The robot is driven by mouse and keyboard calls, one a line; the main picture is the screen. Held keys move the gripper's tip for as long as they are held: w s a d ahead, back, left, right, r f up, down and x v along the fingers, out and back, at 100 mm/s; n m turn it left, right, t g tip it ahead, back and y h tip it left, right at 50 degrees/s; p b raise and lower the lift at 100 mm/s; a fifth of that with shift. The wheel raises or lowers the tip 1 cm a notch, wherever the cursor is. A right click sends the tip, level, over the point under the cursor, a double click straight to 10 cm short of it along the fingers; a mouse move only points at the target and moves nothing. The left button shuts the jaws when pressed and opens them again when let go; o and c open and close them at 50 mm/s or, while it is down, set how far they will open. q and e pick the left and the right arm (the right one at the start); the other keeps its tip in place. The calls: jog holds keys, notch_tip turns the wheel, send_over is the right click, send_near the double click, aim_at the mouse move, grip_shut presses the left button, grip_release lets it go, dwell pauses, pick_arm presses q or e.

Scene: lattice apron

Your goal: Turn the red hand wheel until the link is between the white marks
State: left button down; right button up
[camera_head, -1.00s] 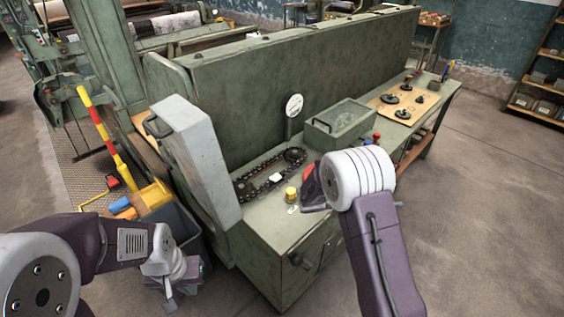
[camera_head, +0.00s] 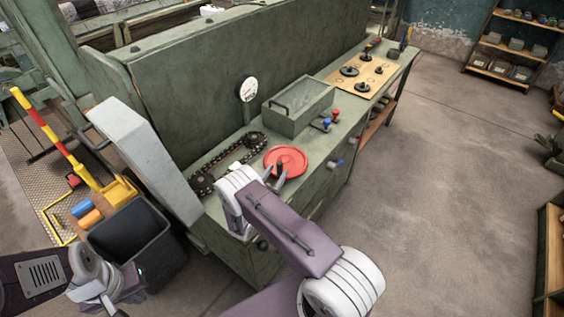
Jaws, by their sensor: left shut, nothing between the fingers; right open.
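The red hand wheel (camera_head: 288,158) lies flat on the green bench top, just beyond my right wrist. A dark chain (camera_head: 226,164) loops between sprockets to its left. A small white piece (camera_head: 236,166) shows at the chain; I cannot tell whether it is a mark or the link. My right gripper (camera_head: 275,178) is open at the wheel's near edge, partly hidden by its white wrist; contact is unclear. My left gripper (camera_head: 116,304) is shut and empty at the lower left, away from the wheel.
A grey raised cover (camera_head: 145,160) stands left of the chain. A round gauge (camera_head: 246,88) and green box (camera_head: 298,105) are behind the wheel. Blue and red knobs (camera_head: 331,119) stand to its right. A dark bin (camera_head: 135,240) is at left. Open floor lies right.

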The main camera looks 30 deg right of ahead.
jog(key=x, duration=0.5)
jog(key=shift+w+d, duration=0.15)
jog(key=shift+d, duration=0.15)
grip_shut()
dwell(1.0)
